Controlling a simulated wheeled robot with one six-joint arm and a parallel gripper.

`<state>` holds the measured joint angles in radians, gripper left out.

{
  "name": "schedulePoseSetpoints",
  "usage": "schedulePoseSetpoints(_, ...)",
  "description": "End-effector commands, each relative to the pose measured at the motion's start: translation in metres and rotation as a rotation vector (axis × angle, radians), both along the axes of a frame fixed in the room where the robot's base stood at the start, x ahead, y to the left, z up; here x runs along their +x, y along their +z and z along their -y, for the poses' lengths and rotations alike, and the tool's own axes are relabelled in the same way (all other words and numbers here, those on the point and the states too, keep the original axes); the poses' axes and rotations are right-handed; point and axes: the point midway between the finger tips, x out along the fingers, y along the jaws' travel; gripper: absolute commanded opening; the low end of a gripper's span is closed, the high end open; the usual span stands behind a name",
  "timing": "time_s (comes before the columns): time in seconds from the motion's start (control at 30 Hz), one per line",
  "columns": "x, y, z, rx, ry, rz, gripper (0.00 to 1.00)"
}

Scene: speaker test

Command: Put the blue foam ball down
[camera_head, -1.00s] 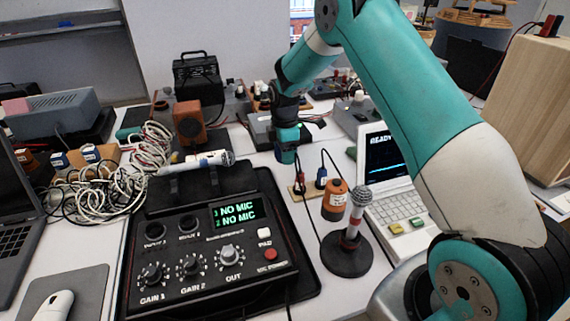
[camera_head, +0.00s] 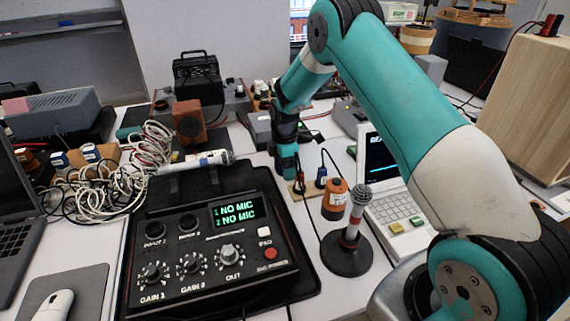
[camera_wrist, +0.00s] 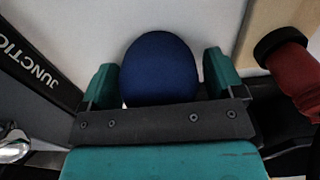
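The blue foam ball (camera_wrist: 160,68) shows in the wrist view as a dark blue round shape between the two teal fingers of my gripper (camera_wrist: 160,80). A narrow light gap shows between the ball and the right finger, and the left finger is very close to its edge. The gripper looks open around the ball. A pale surface lies behind the ball; I cannot tell for sure that the ball rests on it. In the head view my gripper (camera_head: 287,160) points down behind the mixer, and the ball cannot be made out there.
A black mixer (camera_head: 170,285) reading NO MIC stands in front. An orange cylinder (camera_head: 335,200), a microphone on a round stand (camera_head: 346,255) and a small computer (camera_head: 400,208) are to the right. In the wrist view, a JUNCTION box (camera_wrist: 35,60) and a red part (camera_wrist: 298,75) flank the gripper.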

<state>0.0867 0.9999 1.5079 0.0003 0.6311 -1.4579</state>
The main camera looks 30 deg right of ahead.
Motion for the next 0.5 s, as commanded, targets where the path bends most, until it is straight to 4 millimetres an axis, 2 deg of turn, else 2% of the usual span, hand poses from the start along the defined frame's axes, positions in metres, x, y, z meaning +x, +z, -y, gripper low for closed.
schedulePoseSetpoints(0.27, 0.0, 0.007, 0.0, 0.0, 0.0, 0.001, 0.87)
schedulePoseSetpoints(0.37, 0.001, 0.02, 0.0, -0.001, 0.0, 0.004, 0.87)
schedulePoseSetpoints(0.5, 0.001, 0.05, 0.0, -0.001, 0.0, 0.004, 0.87)
